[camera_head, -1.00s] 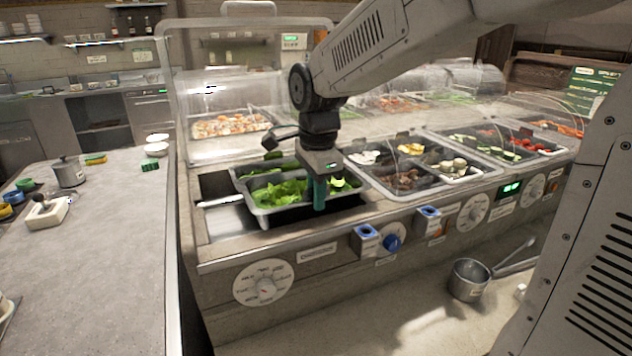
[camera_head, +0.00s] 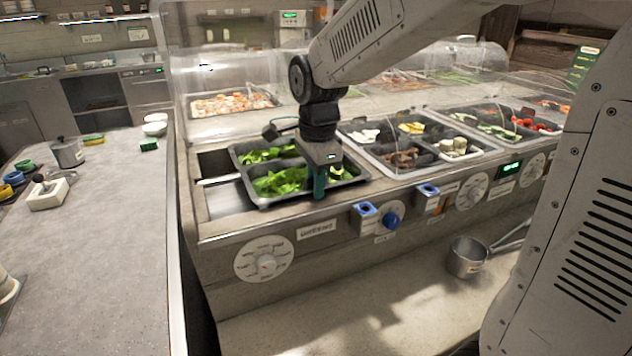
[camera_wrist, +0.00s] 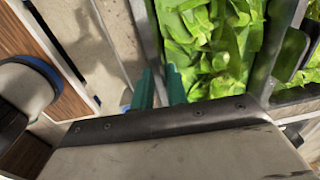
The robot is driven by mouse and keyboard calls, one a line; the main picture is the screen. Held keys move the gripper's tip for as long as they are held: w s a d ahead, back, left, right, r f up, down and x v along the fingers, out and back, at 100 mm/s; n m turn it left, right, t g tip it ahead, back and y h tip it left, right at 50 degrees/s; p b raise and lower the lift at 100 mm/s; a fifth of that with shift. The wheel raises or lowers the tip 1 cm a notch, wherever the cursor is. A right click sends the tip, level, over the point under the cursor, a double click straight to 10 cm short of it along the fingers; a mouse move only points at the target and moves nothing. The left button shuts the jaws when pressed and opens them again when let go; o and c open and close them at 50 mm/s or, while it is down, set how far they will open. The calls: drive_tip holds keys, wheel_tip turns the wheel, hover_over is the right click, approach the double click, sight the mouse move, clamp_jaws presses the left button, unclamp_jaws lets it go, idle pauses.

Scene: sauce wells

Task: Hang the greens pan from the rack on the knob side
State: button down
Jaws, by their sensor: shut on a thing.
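The greens pan (camera_head: 262,203) is a dark rectangular pan with leafy greens in its compartments. It sits at the well at the near left end of the counter; whether it rests fully down is unclear. My gripper (camera_head: 319,190) points down at its front rim, with teal fingers shut on it. In the wrist view, the fingers (camera_wrist: 160,88) straddle the pan's wall, with greens (camera_wrist: 215,45) to the right. Two blue-topped brackets (camera_head: 365,214) (camera_head: 428,194) stick out of the counter's knob-side front; I cannot tell whether they are the rack.
A white dial (camera_head: 263,258), a blue knob (camera_head: 391,221) and another dial (camera_head: 471,191) line the front panel. A clear cover (camera_head: 235,80) stands behind the pan. More food pans (camera_head: 400,160) lie right. A saucepan (camera_head: 468,257) stands below.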

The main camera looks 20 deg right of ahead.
drive_tip(key=shift+s+a+f, duration=0.2)
drive_tip(key=shift+s+f, duration=0.1)
drive_tip(key=shift+f, duration=0.35)
drive_tip(key=c, duration=1.3)
unclamp_jaws()
drive_tip(key=shift+w, duration=0.1)
wheel_tip(320, 180, up, 9)
drive_tip(key=shift+w+d+r, duration=0.1)
drive_tip(key=shift+w+d, duration=0.05)
